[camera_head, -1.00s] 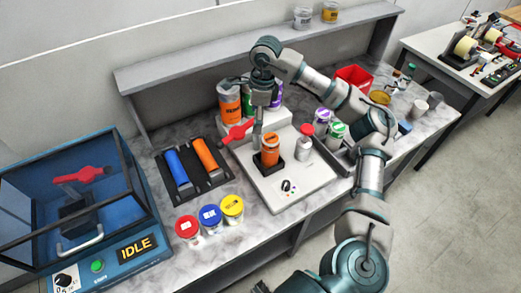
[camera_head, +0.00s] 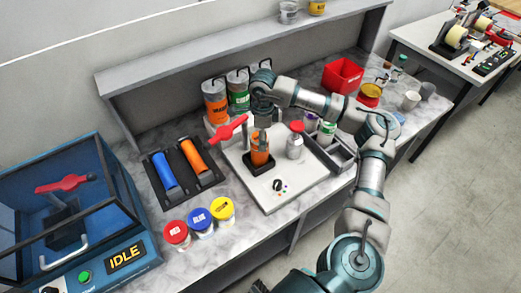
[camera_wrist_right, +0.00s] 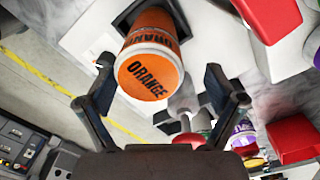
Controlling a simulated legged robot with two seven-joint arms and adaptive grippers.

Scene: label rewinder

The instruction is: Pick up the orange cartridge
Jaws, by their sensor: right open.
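An orange container (camera_head: 260,150) stands upright in a black holder on the white machine. In the right wrist view, the container (camera_wrist_right: 150,75) shows the word ORANGE on its end. My right gripper (camera_head: 262,128) is above and close to it in the head view. In the wrist view, my right gripper (camera_wrist_right: 158,80) is open, one finger on each side of the container's near end, with no clear contact. A plain orange cylinder (camera_head: 193,157) lies in a black rack beside a blue cylinder (camera_head: 164,172). My left gripper is not in view.
A red lever (camera_head: 229,130) and a red-capped jar (camera_head: 295,143) are close to the holder. Red, blue and yellow lidded jars (camera_head: 200,222) stand at the front. The blue IDLE machine (camera_head: 75,215) is at left, a red bin (camera_head: 343,75) at back right.

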